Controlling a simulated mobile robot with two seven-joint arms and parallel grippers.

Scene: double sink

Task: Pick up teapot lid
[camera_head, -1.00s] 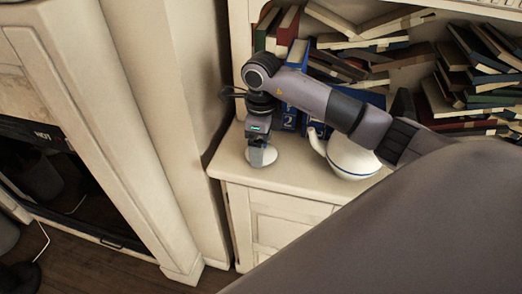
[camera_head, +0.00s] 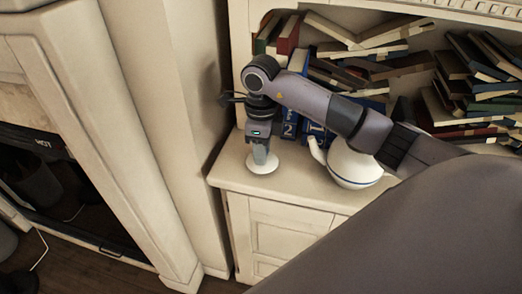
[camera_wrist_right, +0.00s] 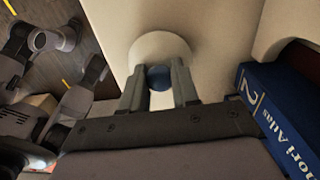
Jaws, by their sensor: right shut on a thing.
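The white round teapot lid (camera_head: 262,164) is at the left end of the cabinet top in the head view. It also shows in the right wrist view (camera_wrist_right: 160,47), with its blue knob (camera_wrist_right: 160,77) between the fingers. My right gripper (camera_head: 261,157) points down over the lid and is shut on it by the knob. It also shows in the right wrist view (camera_wrist_right: 159,85). I cannot tell whether the lid touches the surface. The white teapot (camera_head: 350,165) with a blue band stands to the right, partly hidden by my right arm. My left gripper is not in view.
The cabinet top (camera_head: 226,165) is clear around the lid. Blue books (camera_head: 295,118) stand behind it, and a shelf of jumbled books (camera_head: 400,65) is behind the teapot. A fireplace (camera_head: 70,150) is at the left.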

